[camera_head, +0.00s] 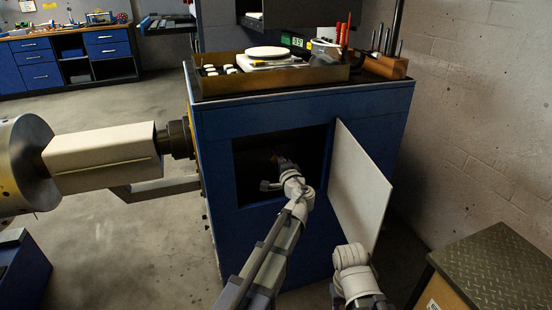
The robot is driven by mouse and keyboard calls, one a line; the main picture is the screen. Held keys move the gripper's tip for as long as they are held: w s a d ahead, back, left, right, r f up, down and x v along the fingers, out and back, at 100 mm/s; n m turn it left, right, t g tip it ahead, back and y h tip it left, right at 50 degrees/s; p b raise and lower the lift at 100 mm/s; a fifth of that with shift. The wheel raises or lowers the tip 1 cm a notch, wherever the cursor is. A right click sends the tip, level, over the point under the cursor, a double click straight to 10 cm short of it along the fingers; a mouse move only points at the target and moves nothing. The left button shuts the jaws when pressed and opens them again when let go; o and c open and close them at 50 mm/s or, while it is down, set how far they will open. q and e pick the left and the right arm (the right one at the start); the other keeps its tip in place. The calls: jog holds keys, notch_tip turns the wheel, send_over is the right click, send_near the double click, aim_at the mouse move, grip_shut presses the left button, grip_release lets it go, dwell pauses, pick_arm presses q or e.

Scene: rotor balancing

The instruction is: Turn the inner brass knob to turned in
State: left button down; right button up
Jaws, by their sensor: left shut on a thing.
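The blue cabinet (216,135) has a dark square opening in its front, with a pale door (358,185) swung open to the right. My left arm reaches into the opening, and my left gripper (277,160) is inside it, shut on the inner brass knob (274,157). Only a small brownish bit of the knob shows in the shadow; how far it is turned cannot be seen. My right arm shows at the bottom, in front of the door; its gripper is not in view.
A brass-coloured tray (300,78) with white pieces and a scale sits on the cabinet top. A wooden tool block (384,66) stands beside it. A large grey machine (100,155) meets the cabinet's left side. A box with a dark textured lid (495,262) is at lower right.

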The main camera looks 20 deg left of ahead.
dwell(0.5)
pick_arm(q)
jog(key=shift+c, duration=2.3)
grip_release()
jog(key=shift+s, duration=0.15)
jog(key=v, duration=0.7)
jog(key=shift+s+d, duration=0.25)
